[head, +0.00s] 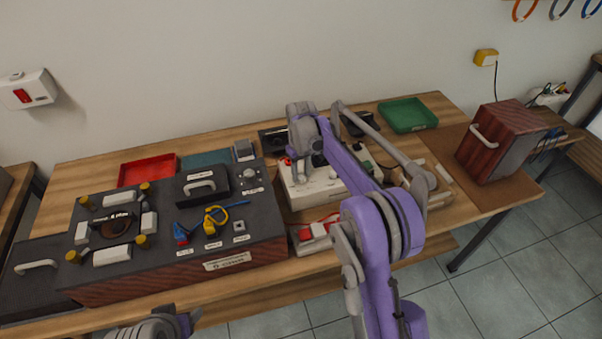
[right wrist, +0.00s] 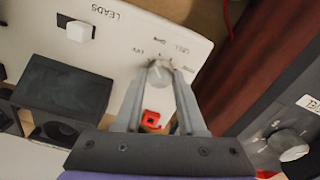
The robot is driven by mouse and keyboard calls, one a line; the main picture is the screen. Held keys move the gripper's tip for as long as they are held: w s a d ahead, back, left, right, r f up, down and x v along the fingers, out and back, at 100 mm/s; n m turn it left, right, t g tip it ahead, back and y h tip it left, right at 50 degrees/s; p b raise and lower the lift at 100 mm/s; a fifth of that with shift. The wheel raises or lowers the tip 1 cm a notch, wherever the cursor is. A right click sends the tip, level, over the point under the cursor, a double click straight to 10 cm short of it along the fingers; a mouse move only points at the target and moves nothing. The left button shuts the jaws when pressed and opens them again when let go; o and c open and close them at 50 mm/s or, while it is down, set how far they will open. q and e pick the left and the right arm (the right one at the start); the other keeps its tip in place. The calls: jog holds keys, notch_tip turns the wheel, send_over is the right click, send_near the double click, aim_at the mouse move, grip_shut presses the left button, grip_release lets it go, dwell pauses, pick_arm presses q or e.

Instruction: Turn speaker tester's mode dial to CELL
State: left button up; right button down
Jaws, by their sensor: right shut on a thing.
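The speaker tester (head: 297,196) is a white box on the table right of the hifi. In the right wrist view its white panel (right wrist: 110,45) bears the labels LEADS and CELL and other small marks. The grey mode dial (right wrist: 160,75) sits between the fingertips of my right gripper (right wrist: 158,80), which is shut on it. CELL is printed just beyond the dial; I cannot read clearly where the dial points. A red part (right wrist: 152,120) shows between the fingers. My left gripper (head: 155,325) is partly in view at the bottom edge of the head view, its jaws unclear.
The dark hifi unit (head: 200,240) with knobs and cables stands close left of the tester. A red tray (head: 148,168) and a green tray (head: 407,115) lie at the back. A wooden speaker (head: 500,140) stands at the right. A red-and-white object (head: 312,238) lies at the tester's front.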

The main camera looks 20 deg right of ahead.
aim_at(302, 175)
jog(key=m, duration=1.2)
jog(key=shift+d+m+b, duration=0.1)
jog(key=shift+m+b, duration=0.25)
jog(key=shift+m, duration=0.05)
dwell(0.3)
jog(key=shift+c, duration=2.4)
grip_release()
notch_tip(302, 175, up, 11)
jog(key=shift+p, duration=0.4)
jog(key=shift+f, duration=0.1)
